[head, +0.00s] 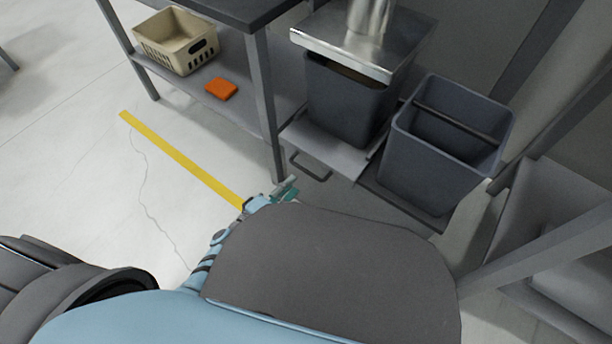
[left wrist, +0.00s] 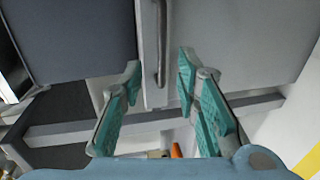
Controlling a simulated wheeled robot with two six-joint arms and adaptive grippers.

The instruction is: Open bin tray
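In the head view, a light grey bin tray (head: 338,158) with a dark bar handle (head: 309,168) on its front carries a dark grey bin (head: 345,105) beneath a metal hood. A second, larger grey bin (head: 432,165) stands on a darker tray (head: 402,208) to the right. My left gripper (head: 287,190) is just in front of and below the handle, partly hidden by my own arm. In the left wrist view, its teal-padded fingers (left wrist: 160,72) are spread apart. The handle (left wrist: 162,45) shows between and beyond the fingertips; contact cannot be told. My right gripper is out of view.
A table leg (head: 264,105) stands close left of the tray. A lower shelf (head: 190,90) holds a beige basket (head: 178,42) and an orange block (head: 221,89). A yellow floor stripe (head: 180,158) crosses open floor at left. A metal frame (head: 545,245) stands at right.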

